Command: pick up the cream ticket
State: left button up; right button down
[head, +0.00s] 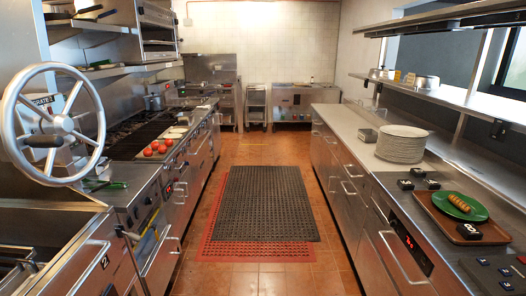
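I cannot make out a cream ticket with certainty in the head view. Neither of my grippers is in view.
The right counter holds a plate stack (402,143) and a brown tray (434,217) with a green plate (460,206). On the left are a grill (137,139) with red tomatoes (155,148) and a large handwheel (60,124). The matted aisle (262,203) between is clear.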

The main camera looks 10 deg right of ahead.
aim_at(411, 77)
jog(key=z, duration=0.05)
jog(key=i, duration=2.25)
jog(key=z, duration=0.3)
jog(key=i, duration=2)
jog(key=z, duration=1.05)
jog(key=i, duration=1)
jog(key=z, duration=2)
jog(key=i, duration=0.85)
jog(key=z, duration=0.2)
